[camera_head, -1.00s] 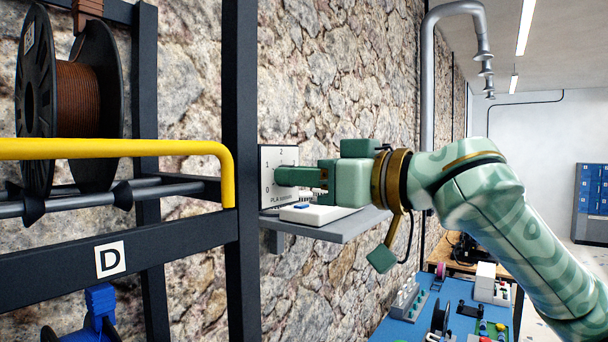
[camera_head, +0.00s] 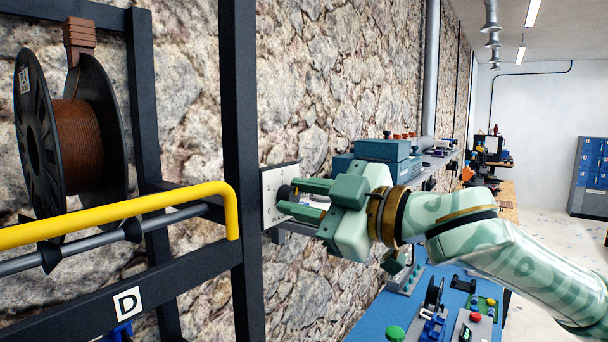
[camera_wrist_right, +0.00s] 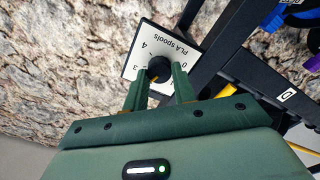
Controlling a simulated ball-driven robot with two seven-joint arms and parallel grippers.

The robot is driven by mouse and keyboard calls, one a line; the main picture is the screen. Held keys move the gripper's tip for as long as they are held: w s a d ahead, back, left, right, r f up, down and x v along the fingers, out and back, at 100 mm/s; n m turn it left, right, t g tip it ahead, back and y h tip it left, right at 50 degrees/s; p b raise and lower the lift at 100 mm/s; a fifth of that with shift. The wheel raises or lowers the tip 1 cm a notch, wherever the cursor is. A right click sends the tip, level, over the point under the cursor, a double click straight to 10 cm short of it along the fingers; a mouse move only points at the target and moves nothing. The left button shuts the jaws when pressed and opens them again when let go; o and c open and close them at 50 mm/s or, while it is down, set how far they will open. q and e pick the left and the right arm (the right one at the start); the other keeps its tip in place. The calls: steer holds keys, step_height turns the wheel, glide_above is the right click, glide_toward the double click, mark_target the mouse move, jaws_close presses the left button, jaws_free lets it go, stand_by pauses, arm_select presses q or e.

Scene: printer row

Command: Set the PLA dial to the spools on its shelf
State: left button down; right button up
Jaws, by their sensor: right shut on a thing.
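The PLA dial is a white plate (camera_head: 280,180) with a dark border on the stone wall, just right of the black rack post. Its dark round knob (camera_head: 285,192) sits between the fingers of my right gripper (camera_head: 290,200), which is shut on it. In the right wrist view the plate (camera_wrist_right: 146,46) reads "PLA spools" with numbers around the black knob (camera_wrist_right: 159,67). Both green fingers (camera_wrist_right: 157,92) reach the knob there. The exact pointer setting is hard to read. A spool of brown filament (camera_head: 72,145) hangs on the rack at left. My left gripper is not in view.
Teal boxes (camera_head: 384,150) stand behind my right gripper. A blue bench (camera_head: 378,322) with several small devices lies below right.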

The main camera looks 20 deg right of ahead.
steer(key=shift+n+p, duration=1.5)
steer(key=shift+n, duration=0.4)
steer(key=o, duration=1)
